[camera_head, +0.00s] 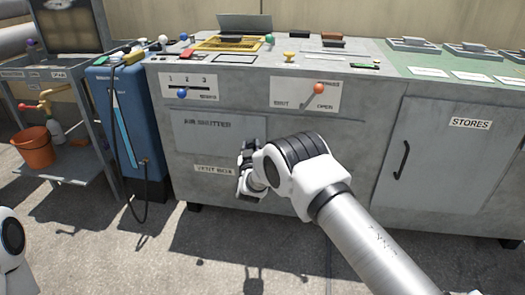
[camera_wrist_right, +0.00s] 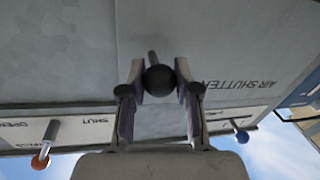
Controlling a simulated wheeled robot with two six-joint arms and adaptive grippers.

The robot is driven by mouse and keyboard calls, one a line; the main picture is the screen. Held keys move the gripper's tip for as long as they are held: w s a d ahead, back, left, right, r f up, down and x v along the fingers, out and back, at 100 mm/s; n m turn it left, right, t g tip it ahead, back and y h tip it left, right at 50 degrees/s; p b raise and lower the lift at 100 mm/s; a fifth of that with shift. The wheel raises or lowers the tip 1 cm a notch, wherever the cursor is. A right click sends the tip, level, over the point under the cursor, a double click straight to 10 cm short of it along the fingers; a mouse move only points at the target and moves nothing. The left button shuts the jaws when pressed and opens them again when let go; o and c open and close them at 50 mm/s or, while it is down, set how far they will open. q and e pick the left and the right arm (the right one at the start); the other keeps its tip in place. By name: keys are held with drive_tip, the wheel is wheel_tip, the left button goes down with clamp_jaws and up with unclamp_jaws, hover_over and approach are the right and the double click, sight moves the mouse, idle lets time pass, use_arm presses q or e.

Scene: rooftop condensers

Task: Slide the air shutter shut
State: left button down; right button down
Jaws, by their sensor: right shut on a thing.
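The air shutter (camera_head: 200,142) is a flat grey panel lettered AIR SHUTTER on the front of the grey cabinet. It also shows upside down in the wrist view (camera_wrist_right: 235,55). Its knob (camera_wrist_right: 160,79) is a black ball on a short stem. My right gripper (camera_wrist_right: 161,85) is shut on this knob, one finger on each side of it. In the head view my right gripper (camera_head: 247,172) is at the panel's right part and hides the knob. My left gripper is out of view.
Above the panel are a blue-knobbed 1-2-3 slider (camera_head: 182,94) and an orange-knobbed SHUT/OPEN lever (camera_head: 318,89). A STORES door (camera_head: 440,155) is at right.

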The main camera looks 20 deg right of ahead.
drive_tip(key=shift+a, duration=0.15)
drive_tip(key=c, duration=1.2)
unclamp_jaws()
drive_tip(key=shift+r, duration=0.1)
drive_tip(key=o, duration=0.4)
drive_tip(key=shift+w+a, duration=0.2)
drive_tip(key=v, duration=1.2)
